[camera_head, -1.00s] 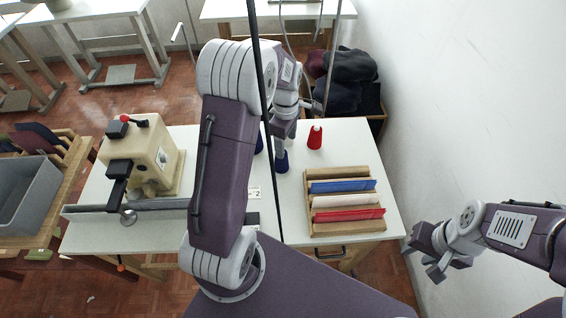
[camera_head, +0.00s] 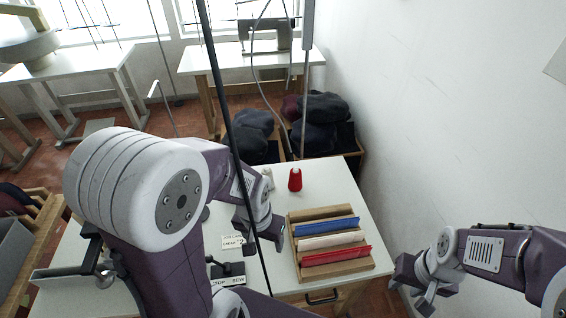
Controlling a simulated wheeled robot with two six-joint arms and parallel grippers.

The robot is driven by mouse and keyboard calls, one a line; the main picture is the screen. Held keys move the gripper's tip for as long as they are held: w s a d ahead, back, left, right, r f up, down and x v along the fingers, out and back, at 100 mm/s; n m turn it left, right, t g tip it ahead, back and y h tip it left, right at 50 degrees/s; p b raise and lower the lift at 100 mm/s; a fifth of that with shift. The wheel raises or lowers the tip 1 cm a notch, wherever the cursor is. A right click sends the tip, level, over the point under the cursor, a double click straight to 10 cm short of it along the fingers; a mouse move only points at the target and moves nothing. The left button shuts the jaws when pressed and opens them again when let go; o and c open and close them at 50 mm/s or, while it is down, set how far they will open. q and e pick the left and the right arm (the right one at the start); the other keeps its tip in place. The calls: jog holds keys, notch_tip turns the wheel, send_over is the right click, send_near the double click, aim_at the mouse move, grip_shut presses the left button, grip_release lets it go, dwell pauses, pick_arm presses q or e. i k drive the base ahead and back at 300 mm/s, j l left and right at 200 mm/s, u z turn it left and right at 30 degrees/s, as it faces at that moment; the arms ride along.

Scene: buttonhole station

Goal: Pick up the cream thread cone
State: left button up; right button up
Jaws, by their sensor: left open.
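A small pale cone, which looks like the cream thread cone (camera_head: 267,177), stands at the back of the white table, partly hidden by my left arm. A red thread cone (camera_head: 295,180) stands just right of it. My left gripper (camera_head: 264,239) is open over the table, nearer than the cones and just left of the rack; its fingertips are hard to make out. It is apart from the pale cone. My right gripper (camera_head: 413,287) is open and empty, off the table's right side.
A wooden rack (camera_head: 330,264) with blue, white and red strips lies on the table's right. Small label cards (camera_head: 233,242) lie left of my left gripper. A thin dark pole crosses the view in front of the table. A white wall is at right.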

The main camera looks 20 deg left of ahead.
aim_at(266, 171)
jog(key=u, duration=0.9)
